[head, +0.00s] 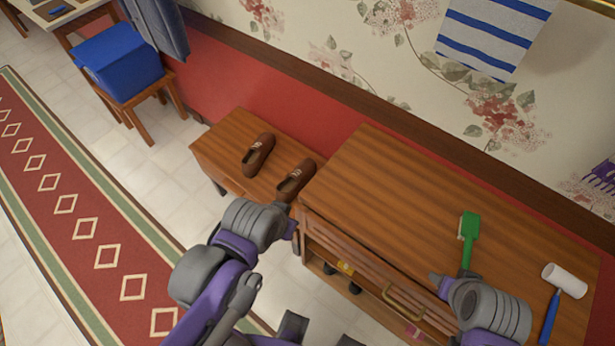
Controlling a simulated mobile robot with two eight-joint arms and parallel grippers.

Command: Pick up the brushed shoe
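Two brown shoes stand on the low wooden table (225,140). The left shoe (258,155) is clear of both grippers. The right shoe (296,179) is close to the taller cabinet. My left gripper (289,219) is just in front of the right shoe, at the low table's front edge; its fingers are mostly hidden behind my wrist. A green brush (469,238) is over the cabinet top, bristles facing left, with its handle end at my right gripper (447,284). I cannot tell whether the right gripper holds it. Nothing marks which shoe is brushed.
The wooden cabinet (385,190) stands right of the low table, its top higher. A white-headed mallet with a blue handle (552,312) lies at its right. A stool with a blue box (117,62) stands at the back left. The cabinet top's middle is clear.

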